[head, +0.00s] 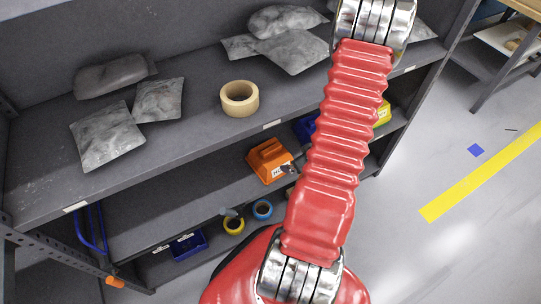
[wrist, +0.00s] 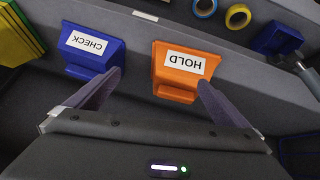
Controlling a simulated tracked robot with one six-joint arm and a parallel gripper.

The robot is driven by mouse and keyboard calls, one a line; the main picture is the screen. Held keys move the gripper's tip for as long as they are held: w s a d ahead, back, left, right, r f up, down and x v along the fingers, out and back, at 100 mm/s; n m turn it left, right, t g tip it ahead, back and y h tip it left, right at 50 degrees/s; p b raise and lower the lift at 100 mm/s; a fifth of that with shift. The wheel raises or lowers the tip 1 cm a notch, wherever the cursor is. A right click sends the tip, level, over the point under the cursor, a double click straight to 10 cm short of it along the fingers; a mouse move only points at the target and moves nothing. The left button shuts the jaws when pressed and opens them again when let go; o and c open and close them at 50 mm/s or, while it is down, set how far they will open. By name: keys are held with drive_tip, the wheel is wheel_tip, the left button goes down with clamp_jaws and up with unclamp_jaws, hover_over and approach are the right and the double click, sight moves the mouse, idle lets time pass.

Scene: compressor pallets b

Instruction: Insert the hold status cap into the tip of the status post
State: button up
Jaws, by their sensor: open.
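The orange hold cap (head: 268,160) stands on the middle shelf, with part of its HOLD label showing. In the wrist view the hold cap (wrist: 180,72) appears upside down, just beyond my fingertips and nearer the right one. My gripper (wrist: 159,80) is open and empty, its two dark fingers spread apart. In the head view my red arm hides most of the gripper. A grey rod-like piece (wrist: 307,72) enters at the right edge of the wrist view; I cannot tell whether it is the status post.
A blue CHECK cap (wrist: 92,50) stands beside the hold cap, with a yellow piece (wrist: 22,35) farther left. Blue and yellow tape rings (head: 262,210) and a blue bin (head: 188,246) lie lower. The upper shelf (head: 200,150) overhangs, holding grey bags and a tan tape roll (head: 239,107).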

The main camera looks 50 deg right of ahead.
sight(273, 152)
drive_tip(key=a+t, duration=0.1)
drive_tip(key=t, duration=0.1)
drive_tip(key=a+t, duration=0.1)
drive_tip(key=t, duration=0.1)
drive_tip(key=a+t, duration=0.2)
drive_tip(key=t, duration=0.1)
drive_tip(key=shift+w+f, duration=0.4)
drive_tip(key=shift+w, duration=0.15)
drive_tip(key=shift+x, duration=4.15)
drive_tip(key=shift+f, duration=0.2)
drive_tip(key=shift+x, duration=2.6)
